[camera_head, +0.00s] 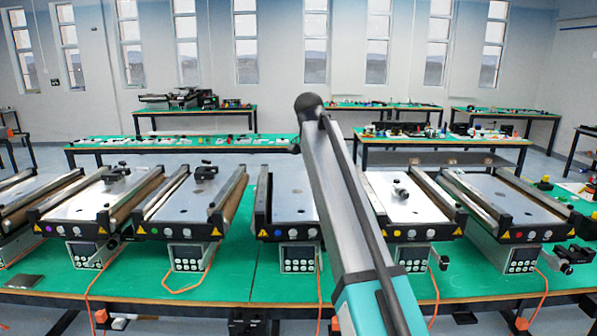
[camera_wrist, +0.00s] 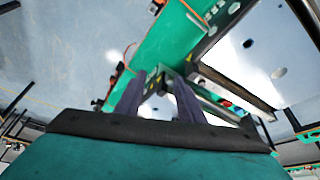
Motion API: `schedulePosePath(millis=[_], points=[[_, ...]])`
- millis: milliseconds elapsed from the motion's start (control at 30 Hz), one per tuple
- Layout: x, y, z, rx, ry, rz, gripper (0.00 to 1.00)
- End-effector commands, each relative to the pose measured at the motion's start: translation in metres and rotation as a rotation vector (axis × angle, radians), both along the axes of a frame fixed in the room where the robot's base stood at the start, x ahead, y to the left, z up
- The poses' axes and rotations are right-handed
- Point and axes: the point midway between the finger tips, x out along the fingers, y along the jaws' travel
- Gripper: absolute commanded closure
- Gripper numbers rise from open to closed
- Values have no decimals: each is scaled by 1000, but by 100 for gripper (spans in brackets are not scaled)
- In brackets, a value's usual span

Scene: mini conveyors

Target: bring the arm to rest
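My gripper (camera_wrist: 158,88) shows in the wrist view, with its two dark fingers apart and a gap between them. I see nothing held in the gap. Beyond the fingers are a green table (camera_wrist: 178,42) and a mini conveyor (camera_wrist: 245,50), seen at a slant. In the head view my arm rises from the bottom right to a dark joint at upper centre. I cannot make out the gripper there.
A row of mini conveyors stands on the green table (camera_head: 236,278), among them one with a blue dot (camera_head: 292,207) and one with a purple dot (camera_head: 85,205). Small dark parts lie on some. My arm partly covers the middle ones. Other worktables (camera_head: 185,148) stand behind.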

Motion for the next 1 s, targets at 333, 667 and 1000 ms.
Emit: schedulePosePath(millis=[333, 667, 1000], points=[[9, -10, -43, -10, 54, -14, 65], [9, -26, -129, -27, 159, -35, 65], [-16, -47, -251, -34, 304, -54, 65]])
